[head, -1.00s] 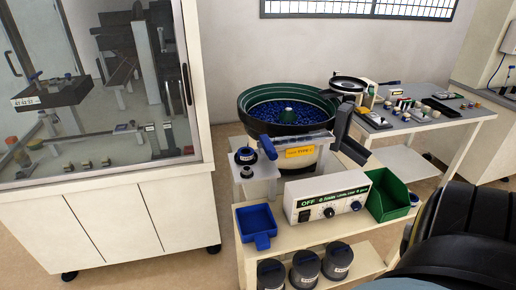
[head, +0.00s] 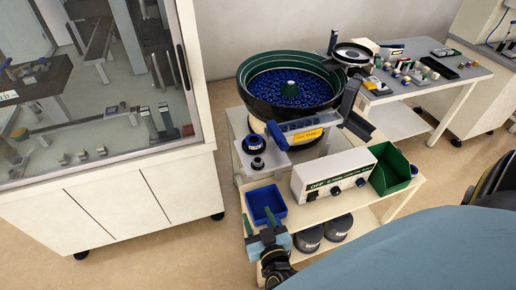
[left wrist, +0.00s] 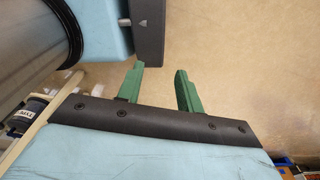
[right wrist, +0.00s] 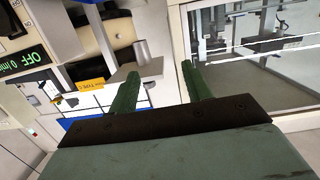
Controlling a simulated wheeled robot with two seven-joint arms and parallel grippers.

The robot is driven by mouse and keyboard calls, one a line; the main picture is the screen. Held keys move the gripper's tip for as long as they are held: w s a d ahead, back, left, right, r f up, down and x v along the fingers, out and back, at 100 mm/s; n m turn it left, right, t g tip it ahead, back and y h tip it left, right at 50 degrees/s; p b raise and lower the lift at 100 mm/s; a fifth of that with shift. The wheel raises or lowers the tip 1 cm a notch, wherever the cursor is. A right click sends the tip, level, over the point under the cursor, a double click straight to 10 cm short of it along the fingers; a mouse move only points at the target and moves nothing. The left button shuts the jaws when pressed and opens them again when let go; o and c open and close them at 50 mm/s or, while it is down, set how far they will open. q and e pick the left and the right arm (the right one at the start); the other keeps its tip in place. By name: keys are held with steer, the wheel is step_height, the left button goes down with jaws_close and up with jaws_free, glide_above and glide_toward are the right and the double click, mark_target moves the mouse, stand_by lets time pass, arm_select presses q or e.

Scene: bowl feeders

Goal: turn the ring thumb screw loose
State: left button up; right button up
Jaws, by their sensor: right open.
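The bowl feeder (head: 300,111), a dark bowl with a green inside full of blue parts, stands on a cart in the head view. On a small grey plate (head: 271,172) at its front left sit a black round knob with a blue ring (head: 254,143) and a smaller black knob (head: 257,162). I cannot tell for certain which piece is the ring thumb screw. My right gripper (head: 260,219) is open and empty, in front of the plate, by the blue tray; its green fingers are apart in the right wrist view (right wrist: 158,70). My left gripper (left wrist: 160,68) is open and empty above bare floor.
A white control box (head: 333,172) reading OFF and a green bin (head: 391,170) stand right of the plate. A blue tray (head: 265,203) is at the cart's front left; dark jars (head: 310,237) are below. A glass-topped cabinet (head: 110,205) stands left, a table (head: 472,70) behind right.

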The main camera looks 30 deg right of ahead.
mark_target(259, 165)
steer(key=d+r+m+h, duration=0.2)
steer(key=d+r+h, duration=0.1)
steer(key=r, duration=0.4)
steer(key=shift+t, duration=0.3)
steer(key=b+x, duration=0.3)
steer(key=x, duration=0.9)
steer(key=shift+w+a, duration=0.1)
steer(key=shift+w, duration=0.1)
arm_select(q)
steer(key=shift+w+d+f, duration=0.15)
steer(key=shift+w+f, duration=0.15)
steer(key=shift+f, duration=0.4)
steer(key=shift+w+d+f, duration=0.15)
steer(key=shift+w+f, duration=0.1)
steer(key=shift+f, duration=0.4)
arm_select(e)
steer(key=shift+w+d, duration=0.3)
steer(key=shift+w, duration=0.35)
steer(key=shift+r, duration=0.1)
steer(key=shift+c, duration=0.3)
steer(key=c, duration=0.9)
